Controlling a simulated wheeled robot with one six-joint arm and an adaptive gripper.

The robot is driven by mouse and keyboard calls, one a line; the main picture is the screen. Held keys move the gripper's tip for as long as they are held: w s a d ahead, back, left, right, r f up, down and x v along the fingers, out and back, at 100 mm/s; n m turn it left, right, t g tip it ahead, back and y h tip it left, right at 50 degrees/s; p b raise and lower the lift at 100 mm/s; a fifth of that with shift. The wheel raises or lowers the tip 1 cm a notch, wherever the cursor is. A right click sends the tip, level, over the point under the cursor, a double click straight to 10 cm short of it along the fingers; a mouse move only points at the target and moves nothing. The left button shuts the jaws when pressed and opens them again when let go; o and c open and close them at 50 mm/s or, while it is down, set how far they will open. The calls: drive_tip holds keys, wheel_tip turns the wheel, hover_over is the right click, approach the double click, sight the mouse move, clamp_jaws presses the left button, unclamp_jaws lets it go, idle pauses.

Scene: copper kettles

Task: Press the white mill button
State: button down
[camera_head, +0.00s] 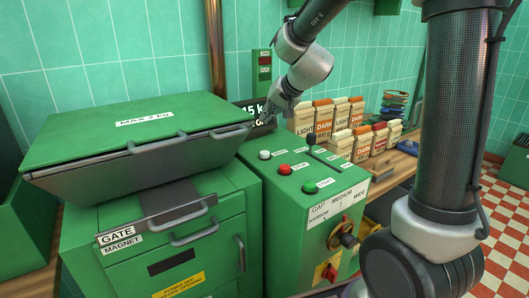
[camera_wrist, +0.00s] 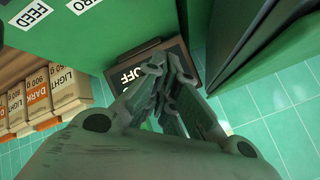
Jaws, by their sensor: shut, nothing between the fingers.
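The white mill button (camera_head: 265,154) is a small round cap on the green top of the mill's control box (camera_head: 290,205), at its far left part. A small label lies just right of it. My gripper (camera_head: 264,119) is shut and empty, above and behind the white button, in front of a dark display, and apart from the button. In the wrist view the closed fingers (camera_wrist: 164,75) point toward the dark display marked OFF (camera_wrist: 150,72). The white button does not show in the wrist view.
A red button (camera_head: 284,169) and a green button (camera_head: 309,187) sit nearer on the same top. A black lever (camera_head: 311,140) stands to the right. The green lidded cabinet (camera_head: 105,135) is close on the left. Labelled bags (camera_head: 324,118) stand behind on the right.

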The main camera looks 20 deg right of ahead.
sight(265, 154)
drive_tip(key=shift+f, duration=4.45)
drive_tip(key=shift+f, duration=0.4)
drive_tip(key=shift+s+f, duration=0.1)
drive_tip(key=shift+f, duration=0.4)
drive_tip(key=shift+r, duration=0.95)
drive_tip(key=shift+r, duration=0.1)
